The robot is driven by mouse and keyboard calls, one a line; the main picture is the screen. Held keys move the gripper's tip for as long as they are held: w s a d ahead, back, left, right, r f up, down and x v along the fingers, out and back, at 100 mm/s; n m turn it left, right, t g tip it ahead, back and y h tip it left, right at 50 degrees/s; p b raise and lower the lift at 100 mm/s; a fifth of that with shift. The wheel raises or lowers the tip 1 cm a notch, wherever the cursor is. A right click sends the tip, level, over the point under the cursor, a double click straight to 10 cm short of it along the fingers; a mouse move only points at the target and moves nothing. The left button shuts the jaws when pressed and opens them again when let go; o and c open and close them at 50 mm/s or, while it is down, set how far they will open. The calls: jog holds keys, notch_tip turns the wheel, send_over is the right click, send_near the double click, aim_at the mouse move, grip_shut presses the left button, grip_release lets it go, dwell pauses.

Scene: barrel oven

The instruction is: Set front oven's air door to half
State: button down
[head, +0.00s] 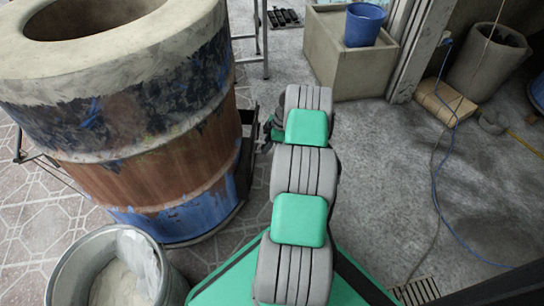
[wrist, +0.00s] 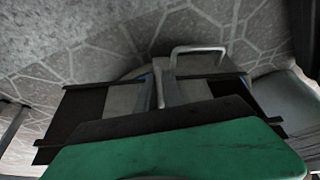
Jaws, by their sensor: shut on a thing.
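The front barrel oven (head: 120,130), a worn blue and rust-brown drum with a thick concrete rim, stands at the left in the head view. My arm reaches along its right side, and my gripper (head: 262,137) is low against that side, mostly hidden by the arm. In the wrist view my gripper (wrist: 160,84) shows its green palm and dark fingers, shut on a thin pale upright handle (wrist: 157,92), which looks like part of the air door. A U-shaped metal handle (wrist: 200,49) shows just beyond. How far the air door stands open cannot be told.
A bucket with a pale liner (head: 75,270) stands at the front left. A concrete box (head: 345,70) with a blue bucket (head: 363,25) is behind my arm. A blue cable (head: 440,190) crosses the floor at the right. The floor right of my arm is mostly clear.

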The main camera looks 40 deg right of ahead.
jog(key=c, duration=1.5)
grip_release()
jog(key=shift+r, duration=0.1)
jog(key=p+v, duration=0.3)
jog(key=v, duration=0.4)
jog(key=shift+s+d+r, duration=0.1)
jog(key=shift+s+r, duration=0.05)
jog(key=shift+r, duration=0.15)
